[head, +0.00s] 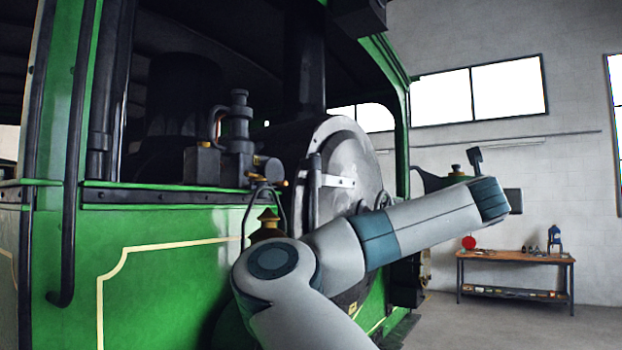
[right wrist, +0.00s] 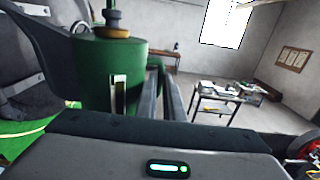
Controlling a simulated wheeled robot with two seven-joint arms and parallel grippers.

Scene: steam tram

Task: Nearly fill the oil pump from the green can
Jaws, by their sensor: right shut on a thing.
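The green can (right wrist: 103,72) fills the left middle of the right wrist view, with a brass collar and dark knob on top and a pale upright strip on its side. In the head view the can (head: 432,182) shows partly behind my right arm, roughly upright, its spout toward the locomotive. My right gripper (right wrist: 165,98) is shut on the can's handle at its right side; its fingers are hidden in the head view. A dark box with a brass knob (head: 203,165) on the locomotive's ledge may be the oil pump; I cannot tell. My left gripper is out of view.
The green locomotive side (head: 165,265) fills the left, with a round grey smokebox door (head: 345,165). A brass-topped fitting (head: 268,226) sits partly behind my right arm. A wooden workbench (head: 515,257) stands at the back right; floor before it is clear.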

